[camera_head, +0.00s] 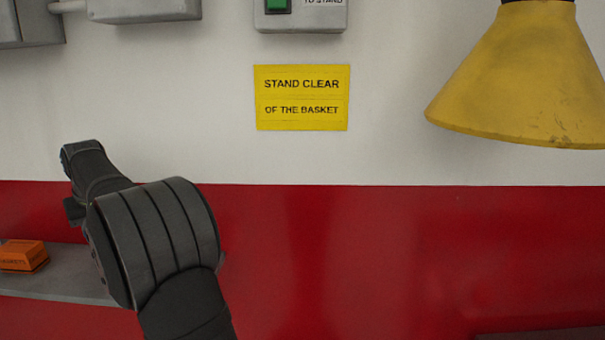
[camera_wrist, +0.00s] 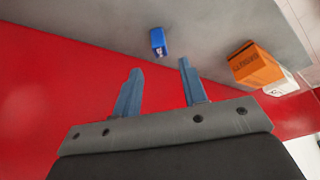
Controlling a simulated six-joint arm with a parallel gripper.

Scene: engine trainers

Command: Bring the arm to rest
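My gripper (camera_wrist: 160,67) shows in the wrist view with its two blue-grey fingers apart and nothing between them. It is open and empty. Beyond the fingertips a small blue box (camera_wrist: 158,42) stands on a grey shelf (camera_wrist: 205,25), apart from the fingers. In the head view my dark arm reaches up from the bottom left of centre and bends away toward the left. The fingers cannot be made out there.
An orange box (camera_head: 22,256) lies on the shelf (camera_head: 60,286) at the left; it also shows in the wrist view (camera_wrist: 255,64), beside a white box (camera_wrist: 283,86). A yellow lamp shade (camera_head: 525,85) hangs upper right. A yellow sign (camera_head: 301,97) is on the wall.

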